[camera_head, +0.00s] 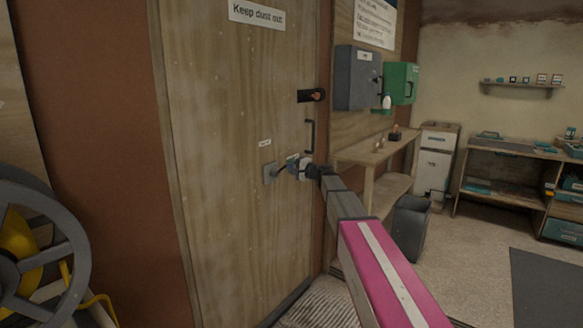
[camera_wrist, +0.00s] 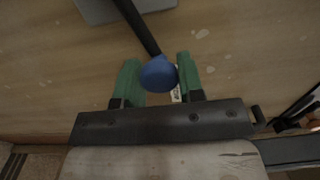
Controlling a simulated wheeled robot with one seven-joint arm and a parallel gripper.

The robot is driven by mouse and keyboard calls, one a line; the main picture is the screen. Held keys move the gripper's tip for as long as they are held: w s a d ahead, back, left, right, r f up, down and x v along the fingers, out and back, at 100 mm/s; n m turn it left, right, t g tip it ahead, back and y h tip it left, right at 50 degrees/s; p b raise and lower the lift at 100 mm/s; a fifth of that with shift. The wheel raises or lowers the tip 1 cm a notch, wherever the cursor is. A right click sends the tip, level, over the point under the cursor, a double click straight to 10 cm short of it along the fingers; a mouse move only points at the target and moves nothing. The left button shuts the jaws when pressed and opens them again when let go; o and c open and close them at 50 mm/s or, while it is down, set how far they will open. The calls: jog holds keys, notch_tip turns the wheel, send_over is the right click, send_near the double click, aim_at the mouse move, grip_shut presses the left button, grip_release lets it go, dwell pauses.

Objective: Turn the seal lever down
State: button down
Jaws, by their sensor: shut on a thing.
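The seal lever is a dark rod (camera_wrist: 138,27) ending in a round blue knob (camera_wrist: 158,74). It comes out of a grey plate (camera_head: 269,173) on the plywood door and points right, about level, in the head view. My gripper (camera_head: 293,165) is at the lever's free end, close to the door. In the wrist view, the green fingers of my gripper (camera_wrist: 158,66) are shut on the blue knob, one on each side. The plate (camera_wrist: 120,10) shows at the top of that view. The fingers partly hide the knob in the head view.
The door (camera_head: 225,80) has a black pull handle (camera_head: 311,135) and a dark fitting with an orange end (camera_head: 312,95) above the lever. A wooden bench (camera_head: 365,155) and a grey bin (camera_head: 410,222) stand to the right. A dark wheel (camera_head: 40,250) is at left.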

jog(key=c, duration=0.7)
grip_release()
jog(key=shift+c, duration=0.2)
jog(key=v, duration=1.1)
jog(key=s+f+n+g+h, duration=0.2)
jog(key=s+f+g+h, duration=0.1)
jog(key=s+f, duration=0.75)
jog(key=s+f+n+g+h, duration=0.35)
jog(key=s+f, duration=0.45)
jog(key=f, duration=0.5)
jog(key=s+d+f+g+h, duration=0.1)
jog(key=s+d+f+h, duration=0.1)
jog(key=s, duration=0.3)
jog(key=s+d+f+n+g+h, duration=0.1)
jog(key=s+d+f+g+h, duration=0.1)
jog(key=s+f, duration=0.3)
jog(key=s+d+f+n+g+h, duration=0.1)
jog(key=s+d+f+h, duration=0.2)
jog(key=s, duration=0.3)
jog(key=shift+s+d+f+h, duration=0.35)
jog(key=shift+d, duration=0.2)
